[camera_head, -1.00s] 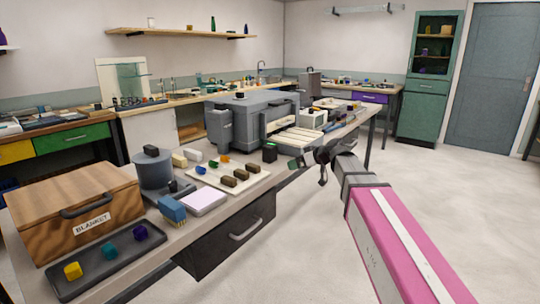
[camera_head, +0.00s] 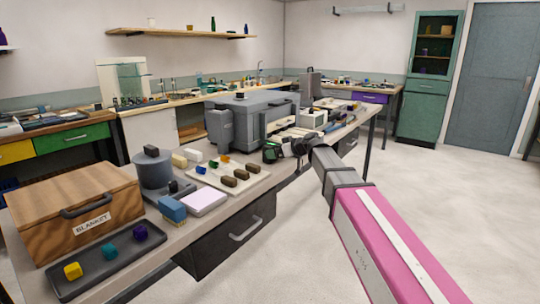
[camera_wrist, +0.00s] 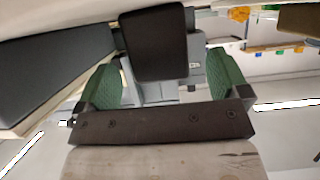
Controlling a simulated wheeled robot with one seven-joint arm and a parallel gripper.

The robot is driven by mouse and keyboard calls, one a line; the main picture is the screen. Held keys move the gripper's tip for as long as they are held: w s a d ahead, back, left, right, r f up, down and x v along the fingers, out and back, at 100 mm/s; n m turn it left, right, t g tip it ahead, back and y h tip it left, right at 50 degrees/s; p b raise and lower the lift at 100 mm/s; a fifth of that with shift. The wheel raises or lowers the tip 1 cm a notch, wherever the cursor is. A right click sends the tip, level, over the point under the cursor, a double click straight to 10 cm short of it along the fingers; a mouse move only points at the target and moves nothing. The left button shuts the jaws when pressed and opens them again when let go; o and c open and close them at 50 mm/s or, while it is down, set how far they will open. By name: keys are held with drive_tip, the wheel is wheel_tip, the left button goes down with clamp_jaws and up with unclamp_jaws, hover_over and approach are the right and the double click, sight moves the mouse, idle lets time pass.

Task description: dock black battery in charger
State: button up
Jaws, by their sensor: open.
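The black battery (camera_wrist: 155,45) appears as a dark upright block in the upper middle of the wrist view. My gripper (camera_wrist: 166,85) is open, with one green-padded finger on each side of the block and gaps visible beside it. In the head view, my gripper (camera_head: 278,151) is at the table's right edge, and its fingers mostly hide the battery. I cannot tell for certain which of the grey devices is the charger. A large grey machine (camera_head: 262,104) stands just behind my gripper.
A cream tray (camera_head: 244,184) with several brown blocks lies left of my gripper. Open floor (camera_head: 440,200) lies to the right.

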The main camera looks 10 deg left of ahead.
drive_tip(key=x, duration=0.3)
drive_tip(key=shift+w+a, duration=0.15)
drive_tip(key=shift+a, duration=0.05)
drive_tip(key=c, duration=1.3)
